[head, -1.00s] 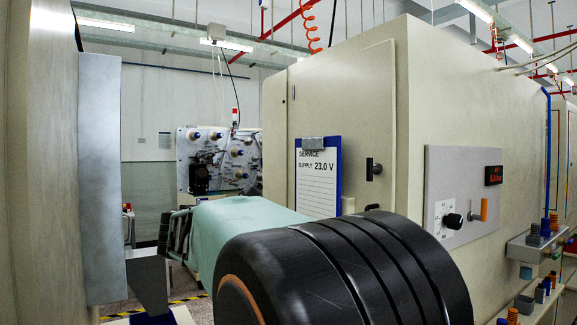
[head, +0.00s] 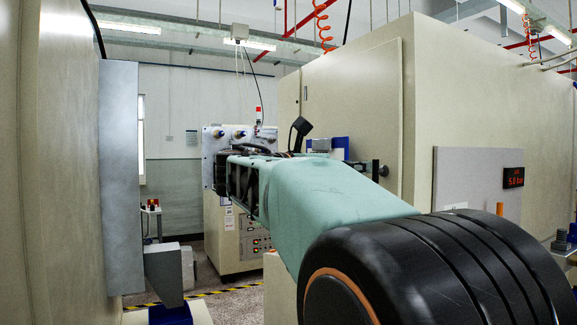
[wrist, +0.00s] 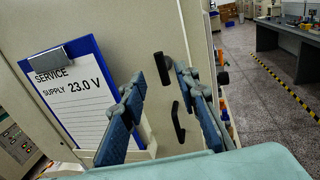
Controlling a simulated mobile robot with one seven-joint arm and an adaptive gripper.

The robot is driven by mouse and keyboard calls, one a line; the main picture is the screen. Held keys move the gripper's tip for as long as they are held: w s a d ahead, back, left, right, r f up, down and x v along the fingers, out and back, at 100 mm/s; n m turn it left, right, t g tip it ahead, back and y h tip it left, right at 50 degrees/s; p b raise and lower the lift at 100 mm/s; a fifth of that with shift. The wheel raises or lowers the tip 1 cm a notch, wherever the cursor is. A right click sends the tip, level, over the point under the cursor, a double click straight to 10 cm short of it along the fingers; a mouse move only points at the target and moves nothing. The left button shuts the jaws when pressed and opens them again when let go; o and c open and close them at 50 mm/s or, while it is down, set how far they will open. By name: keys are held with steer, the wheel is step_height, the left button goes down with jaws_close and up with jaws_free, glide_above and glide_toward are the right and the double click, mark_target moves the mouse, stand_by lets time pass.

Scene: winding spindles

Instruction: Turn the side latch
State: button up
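The cabinet door carries two dark handles in the wrist view, an upper one (wrist: 163,68) and a lower one (wrist: 178,122). I cannot tell which is the side latch. In the head view one dark handle (head: 379,170) shows at the door's right edge, partly covered by my arm. My gripper (wrist: 160,74) is open and empty, its blue-padded fingers pointing toward the door. The handles appear between the fingers in the picture, with no clear contact. In the head view my forearm hides the lower door.
A grey panel with a red display (head: 513,177) is on the cabinet's right face. Open floor (wrist: 245,85) lies to the right, with a workbench (wrist: 290,45) beyond.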

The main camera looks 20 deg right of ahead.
mark_target(374, 165)
steer(key=x, duration=0.6)
steer(key=shift+d, duration=0.1)
steer(key=shift+c, duration=0.3)
jaws_close()
